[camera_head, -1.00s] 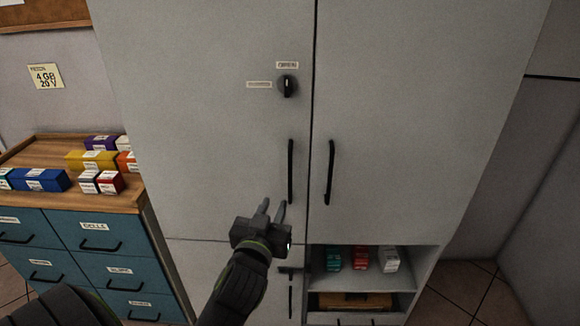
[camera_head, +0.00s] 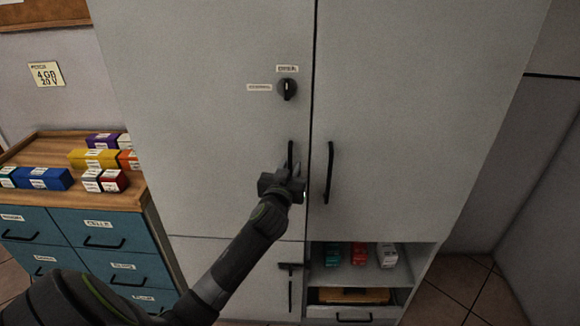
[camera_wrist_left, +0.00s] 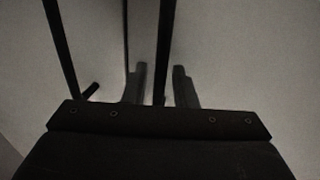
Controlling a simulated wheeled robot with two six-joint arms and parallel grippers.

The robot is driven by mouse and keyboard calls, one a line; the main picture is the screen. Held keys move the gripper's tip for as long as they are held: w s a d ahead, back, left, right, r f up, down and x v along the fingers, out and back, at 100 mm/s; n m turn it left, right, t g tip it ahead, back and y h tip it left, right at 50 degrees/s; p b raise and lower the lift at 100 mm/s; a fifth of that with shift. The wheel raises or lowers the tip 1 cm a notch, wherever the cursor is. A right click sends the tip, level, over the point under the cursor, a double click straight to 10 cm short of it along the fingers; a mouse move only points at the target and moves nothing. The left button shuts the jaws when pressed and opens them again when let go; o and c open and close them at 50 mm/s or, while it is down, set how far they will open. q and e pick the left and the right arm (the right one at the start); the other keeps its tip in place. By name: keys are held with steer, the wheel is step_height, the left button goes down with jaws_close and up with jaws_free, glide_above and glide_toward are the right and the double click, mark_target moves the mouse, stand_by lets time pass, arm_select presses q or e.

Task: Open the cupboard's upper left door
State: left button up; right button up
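The cupboard's upper left door (camera_head: 210,130) is a grey panel, flush with the upper right door along a dark vertical seam. Its black bar handle (camera_head: 291,152) stands upright near that seam; the lower part is hidden by my left gripper (camera_head: 290,176). In the left wrist view the two fingers (camera_wrist_left: 160,88) are apart, with a dark handle bar (camera_wrist_left: 163,45) between them and gaps showing on both sides. A black knob (camera_head: 288,89) with two small labels sits on the door above the handle. My right gripper is not in view.
The upper right door's handle (camera_head: 329,172) is close to the right of my gripper. Below is an open shelf (camera_head: 352,275) with small items. A blue drawer cabinet (camera_head: 88,236) with several boxes on top stands at the left.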

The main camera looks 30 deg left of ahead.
arm_select(q)
steer(key=shift+w, duration=0.15)
jaws_close()
stand_by(0.4)
